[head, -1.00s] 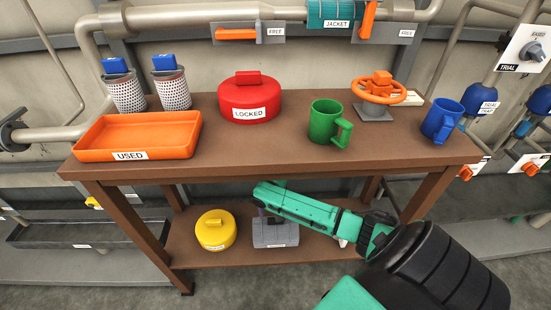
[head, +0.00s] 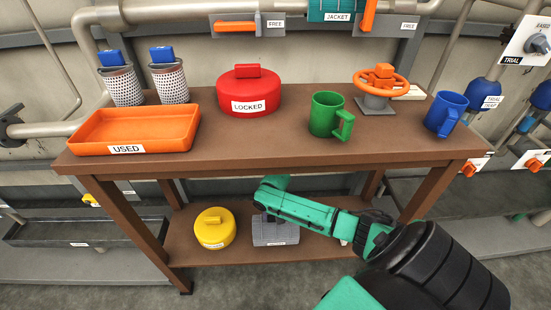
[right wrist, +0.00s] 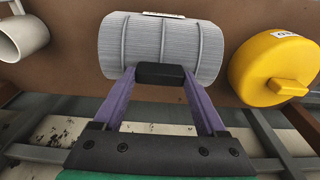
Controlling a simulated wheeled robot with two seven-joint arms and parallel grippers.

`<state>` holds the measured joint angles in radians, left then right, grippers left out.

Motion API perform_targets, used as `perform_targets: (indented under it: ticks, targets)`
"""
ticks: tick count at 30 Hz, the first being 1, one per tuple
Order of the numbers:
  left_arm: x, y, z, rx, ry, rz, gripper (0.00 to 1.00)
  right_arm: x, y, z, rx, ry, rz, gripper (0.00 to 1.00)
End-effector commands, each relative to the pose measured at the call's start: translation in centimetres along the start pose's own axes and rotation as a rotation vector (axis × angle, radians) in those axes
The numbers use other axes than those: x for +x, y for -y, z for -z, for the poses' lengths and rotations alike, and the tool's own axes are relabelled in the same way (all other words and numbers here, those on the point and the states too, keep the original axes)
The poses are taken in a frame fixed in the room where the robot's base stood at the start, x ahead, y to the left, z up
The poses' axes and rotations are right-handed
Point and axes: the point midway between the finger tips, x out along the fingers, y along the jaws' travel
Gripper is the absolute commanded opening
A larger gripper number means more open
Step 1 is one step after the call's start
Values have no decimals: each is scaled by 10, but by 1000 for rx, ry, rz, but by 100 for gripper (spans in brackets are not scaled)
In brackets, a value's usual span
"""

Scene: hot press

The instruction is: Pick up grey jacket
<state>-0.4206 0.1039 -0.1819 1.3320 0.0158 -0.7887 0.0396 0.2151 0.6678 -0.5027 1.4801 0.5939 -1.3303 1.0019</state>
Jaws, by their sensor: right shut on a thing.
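The grey jacket (head: 275,234) is a ribbed grey cylinder with a pale label at the lower shelf, partly hidden by my right arm in the head view. In the right wrist view the jacket (right wrist: 190,48) lies across the top, with a black handle on its near side. My right gripper (right wrist: 160,75) has its two purple fingers shut on that handle, one at each end. Whether the jacket rests on the shelf or is slightly lifted, I cannot tell. My left gripper is not in view.
A yellow lidded pot (head: 214,229) stands close beside the jacket on the lower shelf (head: 190,255). The brown tabletop (head: 270,146) is above, bearing an orange tray (head: 85,130), a red pot (head: 249,93), and a green mug (head: 325,113).

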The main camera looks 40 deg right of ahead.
Motion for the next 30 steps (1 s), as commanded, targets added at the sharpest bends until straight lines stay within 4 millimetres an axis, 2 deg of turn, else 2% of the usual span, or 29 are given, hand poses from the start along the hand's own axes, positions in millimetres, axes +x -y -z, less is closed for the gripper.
perform_targets:
  ticks: [5, 12, 20, 27, 30]
  targets:
    - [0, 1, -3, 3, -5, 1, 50, -9, 0, 1, 0, -1, 1, 0]
    - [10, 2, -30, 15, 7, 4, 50, -41, 0, 6, 1, -1, 2, 0]
    - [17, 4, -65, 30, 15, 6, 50, -46, 0, -59, -2, 6, 0, 0]
    - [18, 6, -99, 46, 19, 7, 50, -54, 0, -136, 0, 6, 1, 0]
    - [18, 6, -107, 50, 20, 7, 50, -56, 0, -158, 0, 4, 1, 0]
